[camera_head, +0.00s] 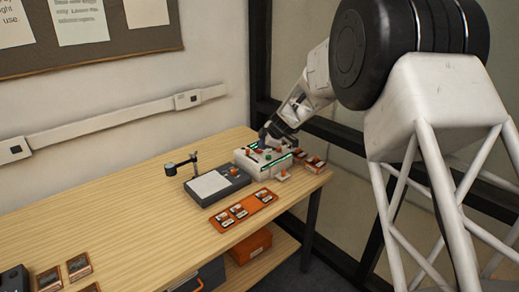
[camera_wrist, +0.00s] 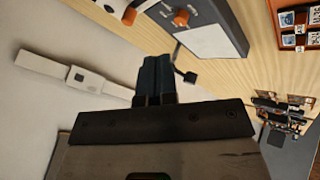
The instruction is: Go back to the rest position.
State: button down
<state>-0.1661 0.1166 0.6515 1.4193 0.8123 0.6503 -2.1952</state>
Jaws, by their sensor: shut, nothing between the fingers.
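My gripper (camera_head: 265,140) is at the far right of the wooden table, over or beside the back left of a white box with buttons and green-lit strips (camera_head: 268,160). From this angle I cannot tell whether it touches the box. In the wrist view my gripper (camera_wrist: 153,72) shows its two dark fingers pressed together, with nothing held between them.
A dark device with a pale pad (camera_head: 210,186) and a small post stands left of the white box; its pad also shows in the wrist view (camera_wrist: 215,42). An orange tray (camera_head: 262,203) holds several cards. The table's middle (camera_head: 130,215) is clear. A wall is behind.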

jog(key=shift+s+d+r, duration=0.15)
jog(key=shift+d+r, duration=0.05)
jog(key=shift+r, duration=0.05)
jog(key=s+d+r+m+h, duration=0.1)
jog(key=s+d+r+m, duration=0.3)
jog(key=s, duration=0.5)
jog(key=s+d+r+m+h, duration=0.1)
jog(key=s+d+r+m, duration=0.1)
jog(key=s+d+r, duration=0.5)
jog(key=s+d+r+m+h, duration=0.1)
jog(key=s+r+m, duration=0.25)
jog(key=s, duration=0.75)
jog(key=s+d+m+h, duration=0.1)
jog(key=s+d+m, duration=0.2)
jog(key=s, duration=0.8)
jog(key=s+d+f+m+g+h, duration=0.1)
jog(key=s+d+m, duration=0.3)
jog(key=s, duration=0.6)
jog(key=s+d+m+h, duration=0.1)
jog(key=s+d+m, duration=0.3)
jog(key=s, duration=0.7)
jog(key=shift+s+f, duration=0.3)
jog(key=shift+f, duration=0.05)
jog(key=c, duration=1.8)
grip_release()
